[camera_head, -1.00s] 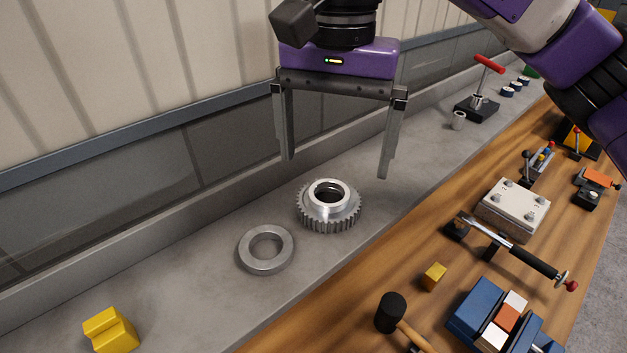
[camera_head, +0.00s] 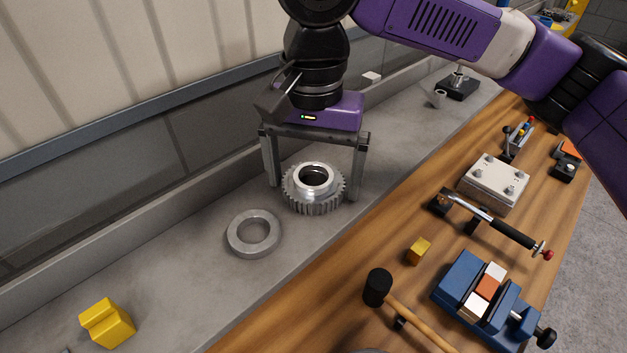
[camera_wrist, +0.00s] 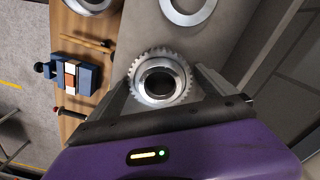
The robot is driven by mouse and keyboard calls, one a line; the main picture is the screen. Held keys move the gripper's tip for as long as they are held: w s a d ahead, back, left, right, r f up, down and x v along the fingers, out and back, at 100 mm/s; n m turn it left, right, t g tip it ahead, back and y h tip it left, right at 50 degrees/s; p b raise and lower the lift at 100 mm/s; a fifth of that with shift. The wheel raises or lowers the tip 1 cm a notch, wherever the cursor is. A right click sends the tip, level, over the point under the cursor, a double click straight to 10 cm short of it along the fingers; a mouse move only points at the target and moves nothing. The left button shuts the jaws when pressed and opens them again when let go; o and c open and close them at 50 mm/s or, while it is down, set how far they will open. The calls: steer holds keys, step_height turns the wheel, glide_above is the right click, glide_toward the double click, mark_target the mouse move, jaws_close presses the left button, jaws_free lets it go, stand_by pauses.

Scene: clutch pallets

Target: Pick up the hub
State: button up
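The hub is a silver toothed gear with a raised round collar and a dark bore (camera_head: 314,191). It lies flat on the grey ledge (camera_head: 190,290). My gripper (camera_head: 313,190) is open, with its two long fingers pointing down, one on each side of the hub in the head view. In the wrist view the hub (camera_wrist: 160,82) sits between the spread fingers, in line with the gripper's middle. I cannot tell whether either finger touches the teeth. The gripper body is above the hub.
A flat grey ring (camera_head: 254,234) lies just left of the hub. A yellow block (camera_head: 107,322) is farther left. A wall runs behind the ledge. The wooden bench in front holds a mallet (camera_head: 378,287), a blue vise (camera_head: 466,283) and a small yellow cube (camera_head: 418,250).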

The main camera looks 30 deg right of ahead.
steer(key=c, duration=1.7)
steer(key=shift+r, duration=0.1)
step_height(320, 180, up, 20)
steer(key=shift+f+b, duration=0.1)
steer(key=shift+b, duration=0.4)
